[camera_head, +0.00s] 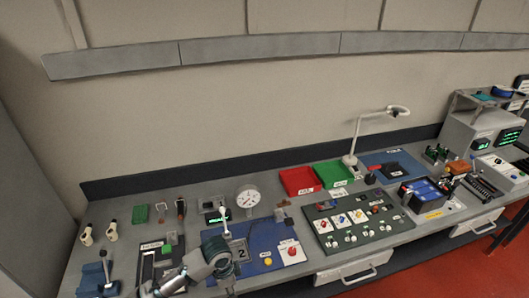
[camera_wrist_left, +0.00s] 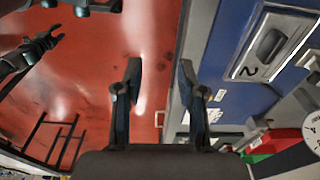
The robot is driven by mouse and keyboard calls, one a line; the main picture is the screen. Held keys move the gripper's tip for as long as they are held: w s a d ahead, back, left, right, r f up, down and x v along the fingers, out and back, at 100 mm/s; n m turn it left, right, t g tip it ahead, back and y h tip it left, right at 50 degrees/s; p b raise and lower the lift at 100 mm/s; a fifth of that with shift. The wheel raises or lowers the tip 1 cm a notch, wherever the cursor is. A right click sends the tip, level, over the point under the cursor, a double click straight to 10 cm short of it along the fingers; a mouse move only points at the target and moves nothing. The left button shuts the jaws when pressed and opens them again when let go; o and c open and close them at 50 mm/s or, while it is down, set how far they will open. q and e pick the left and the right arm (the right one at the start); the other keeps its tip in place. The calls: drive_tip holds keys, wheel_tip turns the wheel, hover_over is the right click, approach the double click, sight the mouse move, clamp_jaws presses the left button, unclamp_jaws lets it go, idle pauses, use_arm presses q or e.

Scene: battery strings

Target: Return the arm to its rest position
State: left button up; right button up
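My left arm (camera_head: 207,260) comes in at the bottom of the head view, over the front part of the workbench, near the blue mat. Its fingertips are hard to make out there. In the left wrist view my left gripper (camera_wrist_left: 160,78) has its two fingers apart with nothing between them. Below the fingers are the bench's front edge and the red floor. A dark jointed part with prongs (camera_wrist_left: 38,48) at the upper left of the wrist view may be my right gripper; its opening is unclear. The right arm does not show in the head view.
The blue mat (camera_head: 258,238) bears a block marked 2 (camera_head: 239,250) beside the arm. A gauge (camera_head: 248,196), red bin (camera_head: 299,180), green bin (camera_head: 332,173) and switch panel (camera_head: 347,238) stand nearby. Red floor (camera_wrist_left: 80,90) lies open before the bench.

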use_arm(q)
drive_tip(key=s+d+f+n+t+h, duration=0.25)
drive_tip(key=s+d+f+n, duration=0.2)
drive_tip(key=s+f, duration=0.4)
drive_tip(key=s+a+f+n+y, duration=0.2)
drive_tip(key=s+a+n, duration=0.2)
drive_tip(key=s+a, duration=0.3)
drive_tip(key=s+a+f+n+y, duration=0.1)
drive_tip(key=s+a+f+n, duration=0.25)
drive_tip(key=s+a, duration=0.4)
wheel_tip(320, 180, down, 24)
drive_tip(key=s+f, duration=0.1)
drive_tip(key=s, duration=0.1)
drive_tip(key=s+a+f+g, duration=0.1)
drive_tip(key=s+a+f, duration=0.1)
drive_tip(key=s+f, duration=0.6)
drive_tip(key=s+a+f+g, duration=0.1)
drive_tip(key=s+f, duration=0.8)
drive_tip(key=shift+s+a+y+b, duration=0.35)
drive_tip(key=shift+s+b, duration=0.05)
drive_tip(key=shift+f, duration=0.1)
